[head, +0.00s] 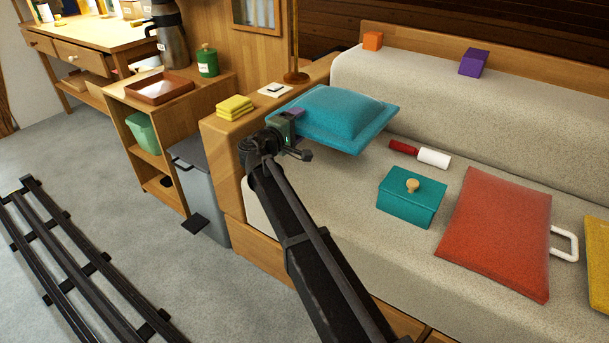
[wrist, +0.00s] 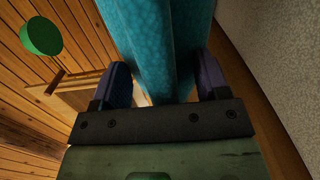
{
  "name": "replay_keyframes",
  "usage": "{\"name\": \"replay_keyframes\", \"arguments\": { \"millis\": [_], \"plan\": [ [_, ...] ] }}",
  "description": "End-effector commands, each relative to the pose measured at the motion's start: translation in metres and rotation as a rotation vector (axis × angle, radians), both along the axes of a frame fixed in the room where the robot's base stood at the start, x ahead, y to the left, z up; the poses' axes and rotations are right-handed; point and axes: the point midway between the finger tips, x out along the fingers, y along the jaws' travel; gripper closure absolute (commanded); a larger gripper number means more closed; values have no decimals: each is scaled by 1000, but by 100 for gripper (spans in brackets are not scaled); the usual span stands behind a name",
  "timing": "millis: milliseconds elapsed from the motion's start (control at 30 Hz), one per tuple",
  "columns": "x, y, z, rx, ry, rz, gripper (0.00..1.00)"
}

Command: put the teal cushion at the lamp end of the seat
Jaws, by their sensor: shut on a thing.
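The teal cushion (head: 335,115) is held by my gripper (head: 288,125) near the left end of the seat (head: 345,192), beside the wooden end arm. My gripper is shut on the cushion's near left edge. In the wrist view the cushion (wrist: 163,50) runs between the two fingers of my gripper (wrist: 160,85). A lamp stand (head: 295,76) rises from the end arm behind the cushion; its top is out of view. I cannot tell whether the cushion touches the seat.
On the seat lie a red-and-white roller (head: 420,155), a teal box with a knob (head: 411,198), a red cushion (head: 497,232) and a partly seen yellow one (head: 601,262). Yellow cloths (head: 235,107) lie on the end arm (head: 222,132). A grey bin (head: 204,195) stands left of it.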

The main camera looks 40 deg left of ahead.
Motion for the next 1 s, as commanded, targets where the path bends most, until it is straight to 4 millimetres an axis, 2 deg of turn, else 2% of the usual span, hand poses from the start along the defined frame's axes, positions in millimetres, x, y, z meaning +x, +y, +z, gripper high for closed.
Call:
{"name": "replay_keyframes", "arguments": {
  "millis": [33, 100, 200, 400, 633, 800, 967, 1000],
  "plan": [
    [0, 0, -37, -1, -1, 0, 64],
    [0, 0, -59, -1, -1, 0, 64],
    [0, 0, -78, -1, -1, 0, 64],
    [0, 0, -78, -1, -1, 0, 64],
    [0, 0, -123, -1, -1, 0, 64],
    [0, 0, -117, 0, -1, 0, 64],
    [0, 0, -121, -1, -1, 0, 65],
    [0, 0, -120, 0, 0, 0, 29]
  ]
}}
